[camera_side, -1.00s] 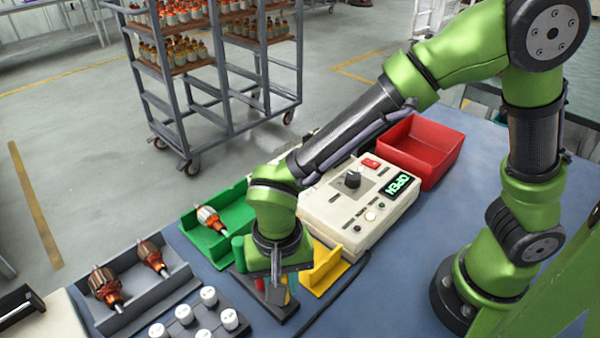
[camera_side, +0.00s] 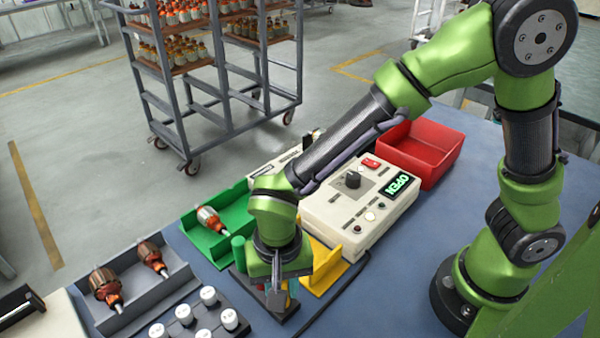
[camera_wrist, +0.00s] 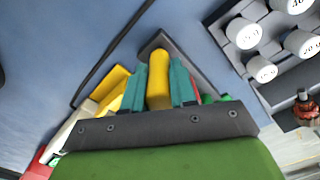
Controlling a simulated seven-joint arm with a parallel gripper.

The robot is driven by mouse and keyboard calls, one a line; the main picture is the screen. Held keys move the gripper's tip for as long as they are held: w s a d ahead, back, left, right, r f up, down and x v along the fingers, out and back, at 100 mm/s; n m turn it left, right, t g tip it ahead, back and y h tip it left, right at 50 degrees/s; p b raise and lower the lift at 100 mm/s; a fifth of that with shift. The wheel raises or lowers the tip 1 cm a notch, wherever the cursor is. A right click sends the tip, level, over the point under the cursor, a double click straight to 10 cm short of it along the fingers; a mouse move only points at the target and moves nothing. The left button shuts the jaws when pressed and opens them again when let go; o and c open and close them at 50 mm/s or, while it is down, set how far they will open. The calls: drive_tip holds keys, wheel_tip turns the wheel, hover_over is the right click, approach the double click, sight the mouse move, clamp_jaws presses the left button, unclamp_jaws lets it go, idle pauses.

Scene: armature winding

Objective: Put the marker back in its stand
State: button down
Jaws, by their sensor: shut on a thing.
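A yellow marker (camera_wrist: 158,80) stands between the teal fingers of my gripper (camera_wrist: 157,88) in the wrist view. My gripper is shut on it. In the side view my gripper (camera_side: 277,298) points down, low over the dark stand (camera_side: 286,322) at the front of the blue table. The stand also shows behind the marker in the wrist view (camera_wrist: 158,38). The marker's lower end is hidden, so I cannot tell whether it sits in a hole. A bit of red shows beside one finger.
A yellow tray (camera_side: 325,268) and a cream tester box (camera_side: 362,205) lie right of my gripper. A green tray (camera_side: 213,240) with an armature is behind left. A rack of white-capped pots (camera_side: 205,322) and a grey tray (camera_side: 178,280) are left. A dark cable runs close by.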

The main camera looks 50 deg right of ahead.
drive_tip(key=shift+f, duration=0.1)
drive_tip(key=c, duration=0.8)
unclamp_jaws()
wheel_tip(320, 180, up, 17)
drive_tip(key=shift+f, duration=0.1)
